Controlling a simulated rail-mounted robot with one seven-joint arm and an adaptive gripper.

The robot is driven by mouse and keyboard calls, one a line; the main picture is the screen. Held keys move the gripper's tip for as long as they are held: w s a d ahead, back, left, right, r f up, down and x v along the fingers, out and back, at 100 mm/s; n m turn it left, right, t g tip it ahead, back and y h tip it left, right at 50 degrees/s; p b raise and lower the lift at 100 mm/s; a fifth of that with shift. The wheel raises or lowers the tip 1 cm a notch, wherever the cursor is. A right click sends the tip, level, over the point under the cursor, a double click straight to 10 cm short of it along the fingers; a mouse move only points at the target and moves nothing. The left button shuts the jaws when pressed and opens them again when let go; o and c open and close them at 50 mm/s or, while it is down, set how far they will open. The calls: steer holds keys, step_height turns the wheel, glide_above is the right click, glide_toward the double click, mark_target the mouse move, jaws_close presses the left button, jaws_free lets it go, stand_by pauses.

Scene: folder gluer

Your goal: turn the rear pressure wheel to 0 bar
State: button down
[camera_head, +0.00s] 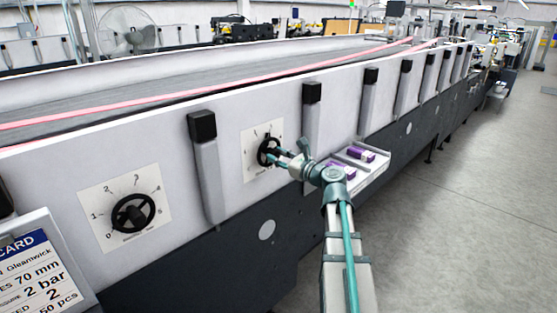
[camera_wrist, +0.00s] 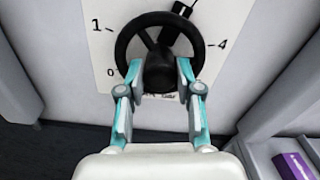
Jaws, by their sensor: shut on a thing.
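Two black handwheels sit on white scale plates on the machine's side. The farther wheel (camera_head: 266,147) is at my gripper; its label is too small to read. In the wrist view this wheel (camera_wrist: 122,42) has a dark hub and a black knob at its upper right, between the 1 and the 4 on its scale plate (camera_wrist: 103,50). My gripper (camera_wrist: 161,78) has its teal fingers on either side of the hub's lower part, shut on it. It also shows in the head view (camera_head: 277,157).
A grey shelf (camera_head: 372,172) with purple boxes (camera_head: 361,154) sticks out right of my gripper. A job card (camera_head: 40,270) at lower left reads 2 bar. Upright posts with black caps (camera_head: 203,126) flank the wheels. The floor at right is clear.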

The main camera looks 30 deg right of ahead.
steer(key=shift+f+n+b, duration=0.15)
steer(key=shift+n+b, duration=6.55)
steer(key=shift+n, duration=0.4)
steer(key=shift+f+n+b, duration=0.1)
steer(key=shift+n+b, duration=6.6)
steer(key=shift+n, duration=0.4)
steer(key=c, duration=0.8)
jaws_free()
steer(key=shift+o, duration=0.2)
